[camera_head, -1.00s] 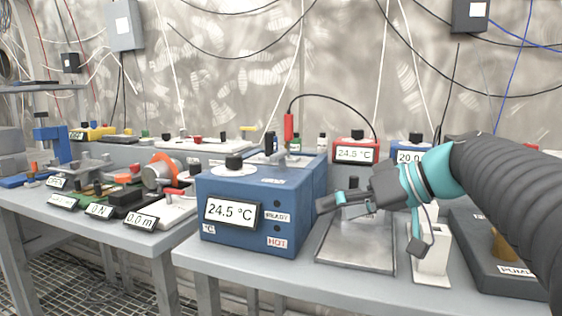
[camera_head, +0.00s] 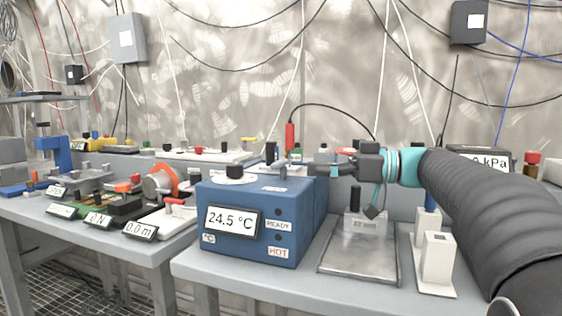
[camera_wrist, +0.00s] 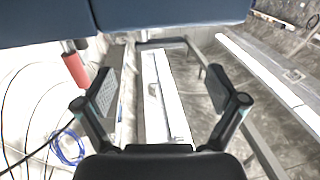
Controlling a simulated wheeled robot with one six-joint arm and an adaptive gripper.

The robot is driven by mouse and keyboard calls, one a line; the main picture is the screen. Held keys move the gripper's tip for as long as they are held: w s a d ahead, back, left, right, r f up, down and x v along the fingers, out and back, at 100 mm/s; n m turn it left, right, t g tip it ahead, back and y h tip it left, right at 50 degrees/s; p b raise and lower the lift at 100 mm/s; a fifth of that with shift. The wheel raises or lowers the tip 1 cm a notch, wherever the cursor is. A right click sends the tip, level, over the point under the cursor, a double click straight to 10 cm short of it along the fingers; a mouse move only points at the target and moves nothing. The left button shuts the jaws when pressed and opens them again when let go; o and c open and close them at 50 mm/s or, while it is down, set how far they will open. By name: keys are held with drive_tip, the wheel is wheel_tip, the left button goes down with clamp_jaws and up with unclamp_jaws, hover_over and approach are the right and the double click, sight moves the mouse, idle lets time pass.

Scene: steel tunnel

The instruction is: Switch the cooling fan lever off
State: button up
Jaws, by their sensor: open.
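No lever in view carries a readable cooling-fan label. A blue box (camera_head: 262,228) reads 24.5 °C, with a black knob (camera_head: 235,172) on top and small upright grey and dark parts (camera_head: 283,167) at its back right top edge. A small grey block with an upright black handle (camera_head: 355,198) stands on a metal plate to its right. My gripper (camera_head: 322,169) is level with the box top, at its right back corner. In the wrist view my gripper (camera_wrist: 160,88) is open, with nothing between its fingers; the blue box (camera_wrist: 170,12) fills the top edge.
A red probe handle (camera_head: 290,137) on a black cable stands behind the box, and also shows in the wrist view (camera_wrist: 75,68). White blocks (camera_head: 436,262) stand right of the metal plate (camera_head: 360,265). Another bench with several instruments is at left.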

sight(283, 162)
drive_tip(key=x, duration=0.7)
drive_tip(key=shift+a+p, duration=0.25)
drive_tip(key=shift+p, duration=0.1)
drive_tip(key=c, duration=1.1)
drive_tip(key=m+t+b, duration=0.1)
drive_tip(key=b, duration=0.3)
drive_tip(key=shift+f, duration=0.35)
drive_tip(key=shift+c, duration=0.2)
drive_tip(key=shift+a+t+b, duration=0.1)
drive_tip(key=shift+t+b, duration=0.2)
drive_tip(key=shift+b, duration=0.1)
drive_tip(key=shift+r+m+t+h+b, duration=0.3)
drive_tip(key=shift+m+t+h+b, duration=0.1)
drive_tip(key=shift+b, duration=0.1)
drive_tip(key=o, duration=1.1)
drive_tip(key=shift+o, duration=0.2)
